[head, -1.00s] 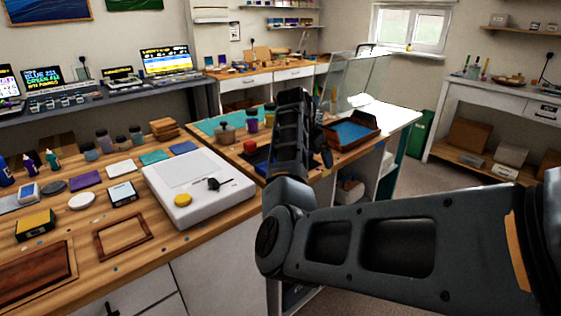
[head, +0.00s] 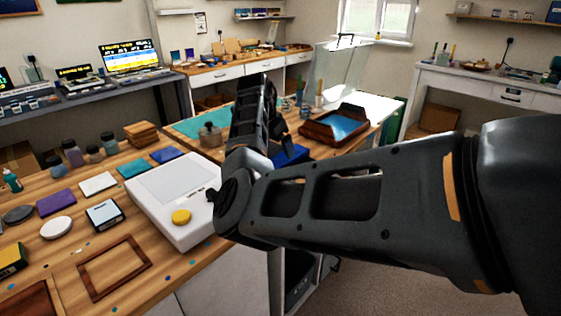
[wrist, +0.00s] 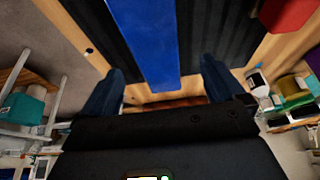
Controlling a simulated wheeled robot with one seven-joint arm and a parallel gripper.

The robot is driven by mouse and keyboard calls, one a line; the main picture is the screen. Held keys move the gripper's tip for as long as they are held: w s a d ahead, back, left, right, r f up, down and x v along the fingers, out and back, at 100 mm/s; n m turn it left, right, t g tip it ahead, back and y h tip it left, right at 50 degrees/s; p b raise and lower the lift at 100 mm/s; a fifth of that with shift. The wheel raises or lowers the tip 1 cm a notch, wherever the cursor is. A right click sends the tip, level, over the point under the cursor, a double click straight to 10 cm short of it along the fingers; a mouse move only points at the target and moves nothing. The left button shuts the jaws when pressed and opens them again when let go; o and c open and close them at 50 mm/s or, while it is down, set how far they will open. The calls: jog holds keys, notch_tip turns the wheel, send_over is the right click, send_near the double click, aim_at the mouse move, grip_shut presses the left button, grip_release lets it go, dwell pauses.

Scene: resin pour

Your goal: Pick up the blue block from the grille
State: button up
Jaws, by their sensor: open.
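The blue block (wrist: 150,40) is a long, bright blue bar in the wrist view, lying over the black ribbed grille (wrist: 215,35) inside a pale wooden frame. My gripper (wrist: 162,68) is open, with its dark fingers on either side of the block's near end. I see no contact between the fingers and the block, and their height above it is hard to tell. In the head view a blue patch, likely the block (head: 291,156), shows beside my arm. My arm hides the gripper's fingertips and most of the grille there.
A red object (wrist: 288,14) sits at the upper right in the wrist view. In the head view, a brown tray with blue contents (head: 318,132) stands right of my arm. A white device with a yellow knob (head: 160,190) and a grey pot (head: 210,136) lie left of it.

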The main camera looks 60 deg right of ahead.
aim_at(282, 158)
jog(key=shift+s+x, duration=0.2)
jog(key=shift+x, duration=2)
jog(key=shift+a, duration=0.15)
jog(key=c, duration=1.5)
jog(key=shift+o, duration=0.2)
jog(key=shift+r, duration=0.1)
